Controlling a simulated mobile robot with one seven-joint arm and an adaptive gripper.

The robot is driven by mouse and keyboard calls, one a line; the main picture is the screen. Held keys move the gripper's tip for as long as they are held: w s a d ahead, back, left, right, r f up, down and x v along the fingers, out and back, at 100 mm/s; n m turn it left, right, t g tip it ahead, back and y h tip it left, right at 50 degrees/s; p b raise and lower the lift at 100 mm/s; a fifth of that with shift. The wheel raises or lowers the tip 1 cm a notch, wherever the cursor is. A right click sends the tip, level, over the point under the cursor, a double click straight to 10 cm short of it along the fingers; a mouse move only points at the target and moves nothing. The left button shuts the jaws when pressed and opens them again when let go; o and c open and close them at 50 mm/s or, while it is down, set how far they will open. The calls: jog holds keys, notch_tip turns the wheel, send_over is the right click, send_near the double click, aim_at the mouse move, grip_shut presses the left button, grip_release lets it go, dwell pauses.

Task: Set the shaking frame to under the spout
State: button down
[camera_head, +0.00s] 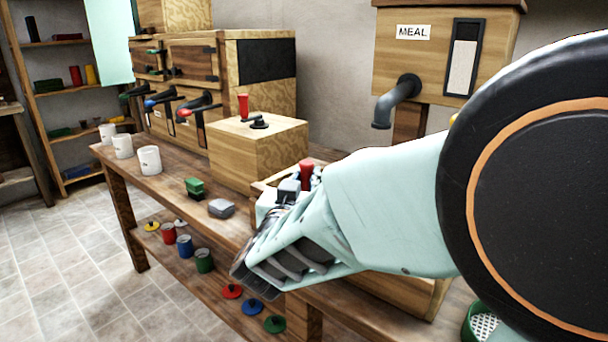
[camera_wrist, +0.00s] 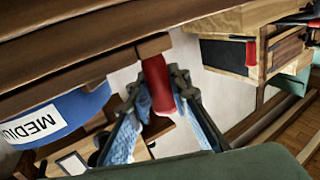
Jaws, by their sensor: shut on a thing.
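The spout is a grey elbow pipe (camera_head: 396,100) below the wooden hopper marked MEAL (camera_head: 385,58), in the head view. My gripper (camera_wrist: 162,98) is shut on a red handle (camera_wrist: 157,82) in the wrist view. The handle joins the wooden frame (camera_wrist: 100,62), which I take for the shaking frame. In the head view the red handle (camera_head: 306,171) shows above my gripper, and most of the frame is hidden behind my arm. I cannot tell how exactly the frame lines up with the spout. A blue ring labelled MEDIUM (camera_wrist: 62,113) shows by the frame in the wrist view.
A wooden box with a red lever (camera_head: 258,150) stands left on the bench. A green-rimmed sieve (camera_head: 483,323) is at bottom right. Colored cups are on the lower shelf.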

jog(key=shift+s+d+f, duration=0.1)
jog(key=shift+d+f, duration=0.1)
jog(key=shift+d, duration=0.05)
jog(key=c, duration=1.8)
grip_release()
jog(key=shift+s+r, duration=0.1)
jog(key=shift+a, duration=0.1)
